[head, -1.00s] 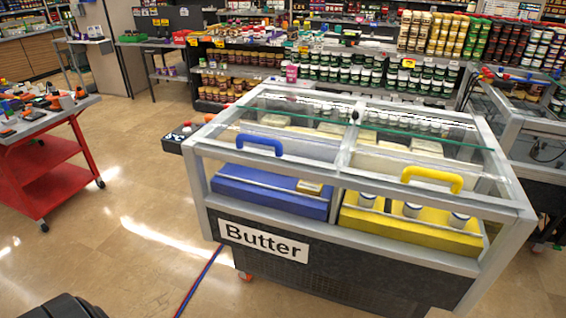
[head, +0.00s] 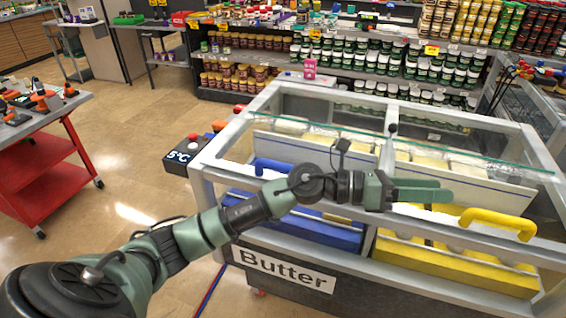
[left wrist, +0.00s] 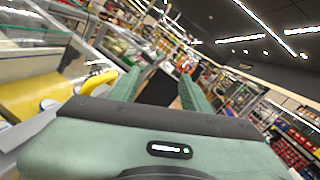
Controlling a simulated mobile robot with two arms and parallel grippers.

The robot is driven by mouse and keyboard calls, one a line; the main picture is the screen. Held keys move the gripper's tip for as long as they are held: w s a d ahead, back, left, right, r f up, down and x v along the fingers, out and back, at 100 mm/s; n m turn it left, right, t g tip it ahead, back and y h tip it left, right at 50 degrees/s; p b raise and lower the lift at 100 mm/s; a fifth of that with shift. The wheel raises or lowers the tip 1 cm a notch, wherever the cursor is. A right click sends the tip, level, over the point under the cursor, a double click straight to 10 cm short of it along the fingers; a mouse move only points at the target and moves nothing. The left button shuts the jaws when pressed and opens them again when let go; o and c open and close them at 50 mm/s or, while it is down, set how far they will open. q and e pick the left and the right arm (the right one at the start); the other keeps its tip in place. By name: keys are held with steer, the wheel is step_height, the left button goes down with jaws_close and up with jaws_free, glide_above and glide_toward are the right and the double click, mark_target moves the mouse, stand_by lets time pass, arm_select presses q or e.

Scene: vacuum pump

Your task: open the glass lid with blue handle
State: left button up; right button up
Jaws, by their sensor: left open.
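The glass lid with the blue handle (head: 272,165) is the left lid of a grey-framed display case, and it lies closed. My left arm passes in front of the case and hides part of this lid's front edge. My left gripper (head: 440,190) points right, above the case's front rail, to the right of the blue handle and near the yellow handle (head: 498,222). It is open and empty, apart from both handles. In the left wrist view its two fingers (left wrist: 165,88) are spread with nothing between them. The yellow handle (left wrist: 98,83) shows there on the left. My right gripper is not in view.
A red cart (head: 45,165) with tools stands at left. Stocked shelves line the back. Open floor lies between cart and case.

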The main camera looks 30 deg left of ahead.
arm_select(q)
step_height(320, 180, down, 4)
steer(key=w+a+m+g+y, duration=0.1)
steer(key=a+m+g+y, duration=0.2)
steer(key=m, duration=0.2)
steer(key=m+g+y, duration=0.3)
steer(key=y, duration=1.2)
glide_above(282, 164)
steer(key=s, duration=0.2)
steer(key=f, duration=0.1)
steer(key=f+p, duration=0.1)
steer(key=f, duration=0.1)
steer(key=w+f, duration=0.1)
steer(key=f, duration=0.1)
steer(key=f+p, duration=0.1)
steer(key=f, duration=0.1)
steer(key=shift+w+f+p, duration=0.15)
steer(key=shift+w+p, duration=0.1)
steer(key=shift+p, duration=0.05)
steer(key=shift+w+f, duration=0.1)
steer(key=shift+f, duration=0.6)
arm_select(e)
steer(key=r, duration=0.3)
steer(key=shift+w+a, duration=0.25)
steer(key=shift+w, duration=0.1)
arm_select(q)
steer(key=shift+d, duration=0.1)
steer(key=shift+h, duration=0.3)
jaws_close()
